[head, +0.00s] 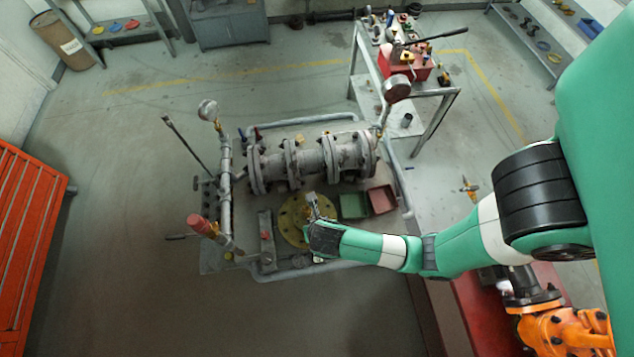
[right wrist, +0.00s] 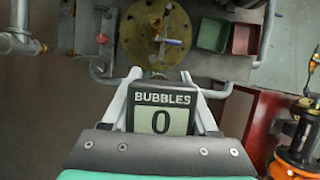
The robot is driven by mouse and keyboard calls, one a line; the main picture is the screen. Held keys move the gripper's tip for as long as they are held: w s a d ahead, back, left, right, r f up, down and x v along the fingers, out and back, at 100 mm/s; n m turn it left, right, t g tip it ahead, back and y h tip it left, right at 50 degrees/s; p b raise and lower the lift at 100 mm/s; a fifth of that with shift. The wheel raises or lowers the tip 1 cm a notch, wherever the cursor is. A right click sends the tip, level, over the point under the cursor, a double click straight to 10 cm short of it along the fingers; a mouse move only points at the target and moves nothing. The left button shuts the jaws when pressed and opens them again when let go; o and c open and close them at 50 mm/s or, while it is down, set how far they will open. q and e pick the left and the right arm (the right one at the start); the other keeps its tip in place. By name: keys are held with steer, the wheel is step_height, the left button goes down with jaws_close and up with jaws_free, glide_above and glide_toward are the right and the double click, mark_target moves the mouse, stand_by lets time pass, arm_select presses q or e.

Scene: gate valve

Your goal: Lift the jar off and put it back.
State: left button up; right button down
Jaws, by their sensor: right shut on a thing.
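My right gripper (head: 319,250) hangs in front of the yellow round flange (head: 292,222), its fingers mostly hidden by the wrist in the head view. In the right wrist view its two pale fingers (right wrist: 161,80) stand on either side of a dark box (right wrist: 161,98) with a display reading BUBBLES 0. The gripper is shut on this box. I cannot make out a clear jar apart from it; the box hides what lies behind it. The flange (right wrist: 132,38) shows beyond the fingers, with a brass fitting on it. My left gripper is not in view.
The grey gate valve assembly (head: 312,160) lies behind the flange. A green tray (head: 353,206) and a red tray (head: 382,199) sit right of it. A red-handled fitting (head: 203,225) and gauge (head: 208,110) rise at left. An orange arm (head: 565,330) stands lower right.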

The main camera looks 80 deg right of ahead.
steer(key=shift+r, duration=1.5)
